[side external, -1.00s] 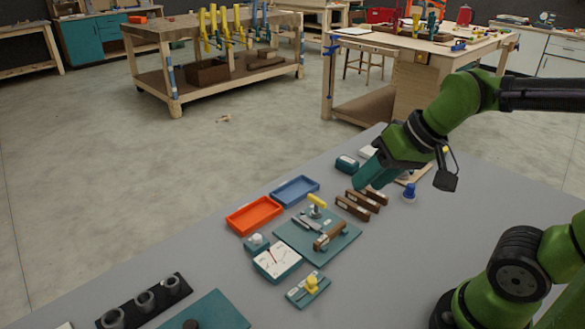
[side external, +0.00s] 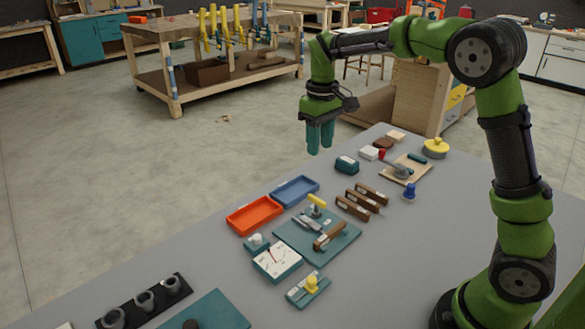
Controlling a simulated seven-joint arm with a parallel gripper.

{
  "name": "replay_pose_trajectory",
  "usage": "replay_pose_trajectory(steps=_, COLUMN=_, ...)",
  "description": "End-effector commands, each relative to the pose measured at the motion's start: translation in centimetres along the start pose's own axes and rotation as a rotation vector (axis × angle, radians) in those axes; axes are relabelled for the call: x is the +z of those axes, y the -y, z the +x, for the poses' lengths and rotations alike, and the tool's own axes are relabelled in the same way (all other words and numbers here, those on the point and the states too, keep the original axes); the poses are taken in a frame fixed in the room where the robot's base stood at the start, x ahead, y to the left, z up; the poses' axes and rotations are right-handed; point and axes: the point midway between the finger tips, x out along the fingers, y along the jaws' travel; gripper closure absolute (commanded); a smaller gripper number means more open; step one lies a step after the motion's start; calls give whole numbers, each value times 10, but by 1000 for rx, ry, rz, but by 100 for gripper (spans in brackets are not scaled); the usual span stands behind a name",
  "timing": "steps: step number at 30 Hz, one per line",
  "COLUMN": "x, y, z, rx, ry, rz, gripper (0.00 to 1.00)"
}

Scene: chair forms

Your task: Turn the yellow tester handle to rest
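A teal base plate (side external: 336,246) lies mid-table with metal parts and a brown wooden piece (side external: 331,236) on it. A yellow handle (side external: 317,201) sits on a post at the plate's back edge. A white dial gauge with a red needle (side external: 277,260) is in front and to the left. A smaller teal plate (side external: 300,294) nearer the front carries a yellow knob (side external: 312,284). My gripper (side external: 320,151) points down, high up and well away from the yellow handle. Its teal fingers look empty and close together; any gap between them is unclear.
An orange tray (side external: 254,215) and a blue tray (side external: 295,190) lie behind the plate. Dark cups (side external: 145,300) are front left.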

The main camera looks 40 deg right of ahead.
Motion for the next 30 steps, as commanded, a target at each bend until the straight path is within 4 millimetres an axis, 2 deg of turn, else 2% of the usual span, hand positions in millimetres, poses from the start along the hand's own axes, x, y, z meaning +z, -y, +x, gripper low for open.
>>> replay_pose_trajectory(steps=12, x=1, y=0, z=91, rx=0, ry=5, rz=3, gripper=62)
replay_pose_trajectory(steps=18, x=1, y=0, z=128, rx=-1, ry=3, rz=4, gripper=62)
replay_pose_trajectory(steps=24, x=0, y=0, z=149, rx=-1, ry=0, rz=4, gripper=62)
replay_pose_trajectory(steps=30, x=0, y=0, z=154, rx=-1, ry=-1, rz=4, gripper=62)
